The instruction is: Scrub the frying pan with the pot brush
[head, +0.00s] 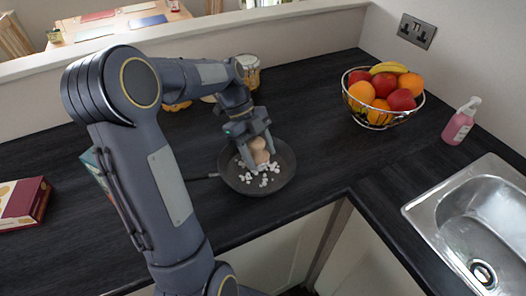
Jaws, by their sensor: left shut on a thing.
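The frying pan (283,178) is dark and round and sits on the black worktop, with its handle pointing left. Several small white bits (264,181) lie in the pan. My left gripper (256,155) reaches down over the pan and is shut on the pot brush (260,148). The brush shows as a rounded tan wooden piece between the fingers. Its lower end is low over the pan among the white bits; I cannot tell if it touches the pan. My right gripper is not in view.
A wire bowl of fruit (384,115) stands at the back right. A pink soap bottle (461,122) and a steel sink (428,207) are at the right. A red box (22,203) lies at the left. A jar (249,70) stands behind my left gripper. Worktop right of the pan is clear.

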